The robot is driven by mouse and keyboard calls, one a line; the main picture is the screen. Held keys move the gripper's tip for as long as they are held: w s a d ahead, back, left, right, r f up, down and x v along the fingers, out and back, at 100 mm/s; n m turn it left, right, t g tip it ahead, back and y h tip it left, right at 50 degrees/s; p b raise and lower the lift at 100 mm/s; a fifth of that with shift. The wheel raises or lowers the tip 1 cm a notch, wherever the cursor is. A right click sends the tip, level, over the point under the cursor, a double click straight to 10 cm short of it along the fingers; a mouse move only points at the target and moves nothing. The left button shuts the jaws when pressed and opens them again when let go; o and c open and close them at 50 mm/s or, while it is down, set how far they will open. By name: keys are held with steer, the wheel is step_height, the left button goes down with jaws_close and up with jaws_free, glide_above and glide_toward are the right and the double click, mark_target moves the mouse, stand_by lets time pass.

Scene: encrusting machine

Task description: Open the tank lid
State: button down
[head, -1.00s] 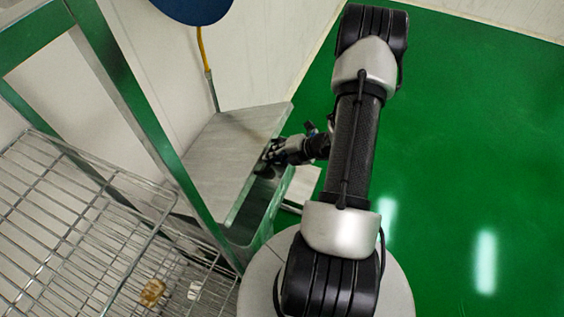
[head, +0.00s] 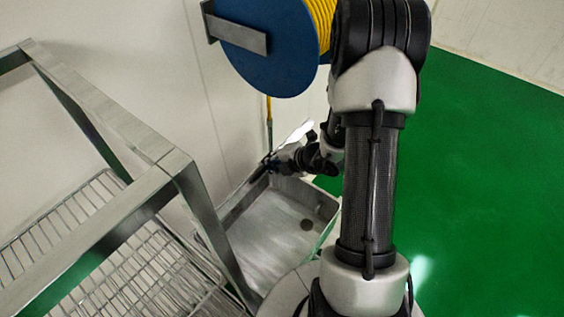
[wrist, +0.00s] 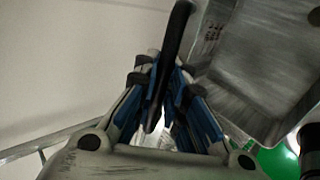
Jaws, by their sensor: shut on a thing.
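The metal tank (head: 328,205) stands open below my arm in the head view, its empty grey inside and a round drain showing. Its lid (head: 243,193) stands steeply raised at the wall side, seen nearly edge-on. My gripper (head: 271,163) is at the lid's upper part. In the wrist view, my gripper's blue-lined fingers (wrist: 163,85) are shut on a dark bar (wrist: 178,32), which looks like the lid's handle or edge. The tank (wrist: 262,62) also shows at the right there. The exact contact is partly hidden by the fingers.
A metal frame (head: 150,150) with wire racks (head: 100,240) stands left of the tank. A blue hose reel (head: 265,45) with yellow hose hangs on the wall above. Green floor (head: 480,190) to the right is clear.

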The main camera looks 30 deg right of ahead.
steer(key=shift+w+r, duration=0.25)
steer(key=shift+w, duration=0.15)
steer(key=c, duration=1.7)
jaws_free()
steer(key=shift+s+a, duration=0.1)
steer(key=shift+o, duration=0.2)
steer(key=v, duration=1.2)
